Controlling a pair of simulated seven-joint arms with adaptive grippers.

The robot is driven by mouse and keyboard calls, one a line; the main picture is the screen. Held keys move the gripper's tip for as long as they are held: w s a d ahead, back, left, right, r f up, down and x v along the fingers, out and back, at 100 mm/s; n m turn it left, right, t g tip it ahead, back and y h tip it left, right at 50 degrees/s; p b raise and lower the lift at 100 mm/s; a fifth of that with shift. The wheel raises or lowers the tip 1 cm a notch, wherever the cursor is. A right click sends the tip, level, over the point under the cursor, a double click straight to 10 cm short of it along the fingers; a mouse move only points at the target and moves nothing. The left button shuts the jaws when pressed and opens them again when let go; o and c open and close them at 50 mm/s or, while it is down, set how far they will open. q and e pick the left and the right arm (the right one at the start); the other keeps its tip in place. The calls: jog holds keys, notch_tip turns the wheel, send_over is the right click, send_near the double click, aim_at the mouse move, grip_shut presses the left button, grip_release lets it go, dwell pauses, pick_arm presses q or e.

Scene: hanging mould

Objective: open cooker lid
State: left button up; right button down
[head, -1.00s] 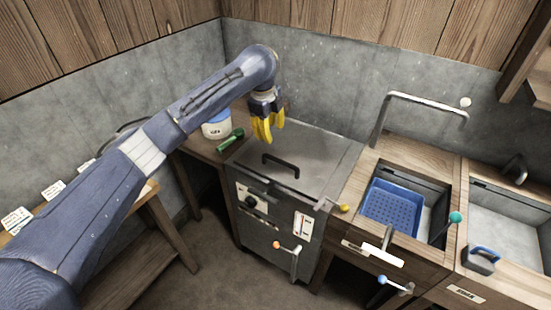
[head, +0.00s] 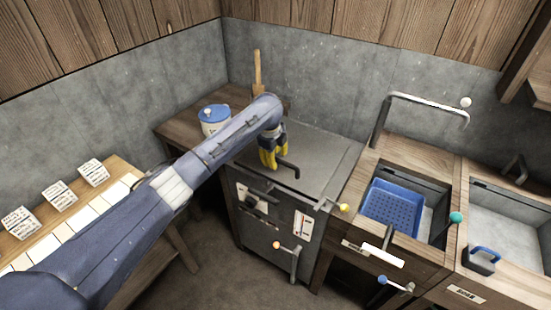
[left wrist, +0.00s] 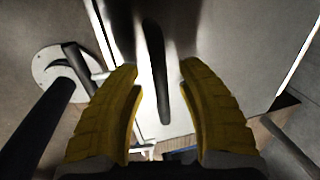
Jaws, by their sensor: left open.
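The cooker (head: 275,232) is a grey metal box with a flat grey lid (head: 325,150), which lies shut on top. A black bar handle (head: 290,170) stands on the lid, its left part hidden behind my gripper in the head view. My left gripper (head: 272,160) has yellow fingers and is open, just above the lid at the handle. In the left wrist view the dark handle (left wrist: 158,75) runs lengthwise between the two spread yellow fingers (left wrist: 160,85), with gaps on both sides. My right gripper is not in view.
A white pot with a blue lid (head: 213,117) stands on the wooden counter left of the cooker. To the right are a sink with a blue basket (head: 392,208) and a tall bent metal pipe (head: 425,103). Levers with coloured knobs stick out in front. Paper cards (head: 60,194) stand on the left table.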

pick_arm(q)
jog(key=shift+f, duration=0.2)
grip_shut()
dwell(0.3)
dwell(0.3)
